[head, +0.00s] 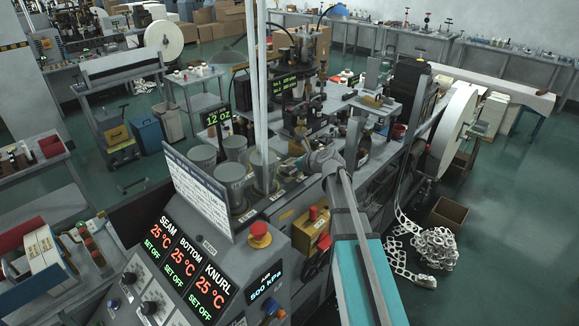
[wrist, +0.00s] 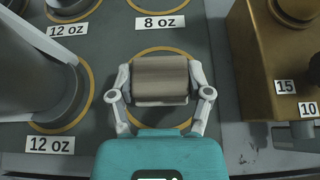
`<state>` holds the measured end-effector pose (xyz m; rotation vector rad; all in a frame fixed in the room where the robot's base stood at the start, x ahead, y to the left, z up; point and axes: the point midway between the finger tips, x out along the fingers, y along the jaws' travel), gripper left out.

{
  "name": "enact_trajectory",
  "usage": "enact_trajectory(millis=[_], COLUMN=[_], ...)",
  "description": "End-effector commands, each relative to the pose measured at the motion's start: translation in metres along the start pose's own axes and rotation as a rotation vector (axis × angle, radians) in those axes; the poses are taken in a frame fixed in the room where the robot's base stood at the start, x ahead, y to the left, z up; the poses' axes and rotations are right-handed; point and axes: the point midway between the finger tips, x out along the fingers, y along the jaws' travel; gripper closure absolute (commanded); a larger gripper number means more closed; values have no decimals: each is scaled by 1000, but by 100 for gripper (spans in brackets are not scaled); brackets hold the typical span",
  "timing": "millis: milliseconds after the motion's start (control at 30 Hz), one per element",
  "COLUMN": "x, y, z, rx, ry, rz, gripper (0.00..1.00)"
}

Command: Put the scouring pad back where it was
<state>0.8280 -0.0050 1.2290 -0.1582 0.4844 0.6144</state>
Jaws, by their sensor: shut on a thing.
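A brown-grey block (wrist: 160,78), which looks like the scouring pad, is held between the two fingers of my gripper (wrist: 161,92) in the wrist view. The fingers are shut on its left and right ends. It is over a yellow ring (wrist: 158,124) on the grey deck; I cannot tell whether it touches the deck. In the head view my gripper (head: 322,158) is over the machine's deck, right of the grey cups, and I cannot make out the pad there.
In the head view, a red stop button (head: 260,236) and panel are in front.

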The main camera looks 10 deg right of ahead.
Motion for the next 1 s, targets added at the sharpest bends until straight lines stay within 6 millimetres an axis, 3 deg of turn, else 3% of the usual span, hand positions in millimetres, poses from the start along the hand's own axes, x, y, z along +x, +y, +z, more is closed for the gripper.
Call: enact_trajectory(millis=[300,333,500,1000], x=[2,1,1,0], y=[0,0,0,0], z=[-4,-3,-2,-1], rx=[0,0,0,0], ry=[0,0,0,0], rz=[0,0,0,-1], gripper=[82,30,1,1])
